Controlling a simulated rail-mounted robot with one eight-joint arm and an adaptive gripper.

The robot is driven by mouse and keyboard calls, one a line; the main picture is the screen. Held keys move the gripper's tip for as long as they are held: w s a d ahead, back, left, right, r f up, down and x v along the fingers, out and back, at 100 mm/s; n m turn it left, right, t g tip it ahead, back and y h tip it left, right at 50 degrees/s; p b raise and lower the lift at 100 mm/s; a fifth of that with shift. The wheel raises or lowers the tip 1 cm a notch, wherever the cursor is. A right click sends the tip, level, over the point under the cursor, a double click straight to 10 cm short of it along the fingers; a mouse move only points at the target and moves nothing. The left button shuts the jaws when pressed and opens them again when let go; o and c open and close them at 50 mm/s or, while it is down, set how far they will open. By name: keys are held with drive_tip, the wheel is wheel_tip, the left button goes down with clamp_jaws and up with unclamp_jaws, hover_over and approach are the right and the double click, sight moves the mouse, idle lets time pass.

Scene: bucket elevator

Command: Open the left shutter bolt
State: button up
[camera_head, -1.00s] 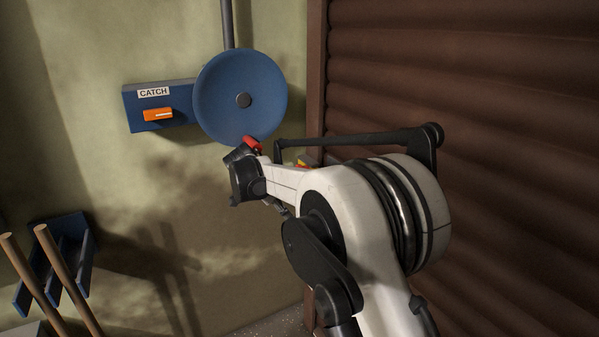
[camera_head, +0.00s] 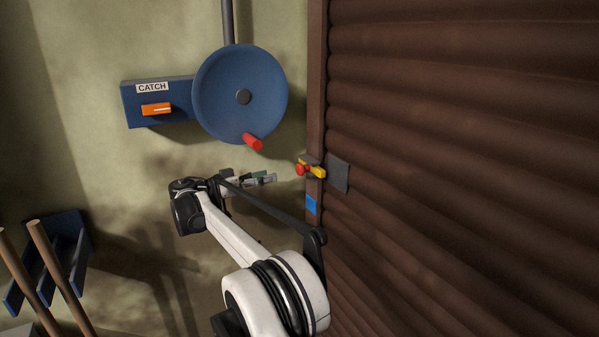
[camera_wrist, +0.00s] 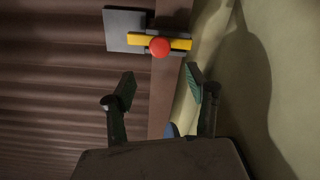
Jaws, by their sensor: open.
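The left shutter bolt (camera_head: 312,169) is a yellow bar with a red knob (camera_head: 300,170), on the brown frame at the shutter's left edge. A grey plate (camera_head: 339,174) sits behind its right end. In the wrist view the yellow bar (camera_wrist: 178,43) lies across the frame, with the red knob (camera_wrist: 159,47) near its middle. My gripper (camera_head: 272,178) is left of the knob in the head view, apart from it. In the wrist view my gripper (camera_wrist: 161,85) is open and empty, its fingers spread below the knob.
The brown slatted shutter (camera_head: 460,150) fills the right. A blue wheel (camera_head: 222,85) with a red handle (camera_head: 253,141) hangs above my gripper, beside a blue CATCH box (camera_head: 134,111) with an orange lever (camera_head: 156,109). A blue rack (camera_head: 70,240) with wooden poles stands lower left.

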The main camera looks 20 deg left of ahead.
sight(298, 169)
drive_tip(key=b+x, duration=0.2)
drive_tip(key=x, duration=1)
drive_tip(key=shift+b, duration=0.4)
clamp_jaws()
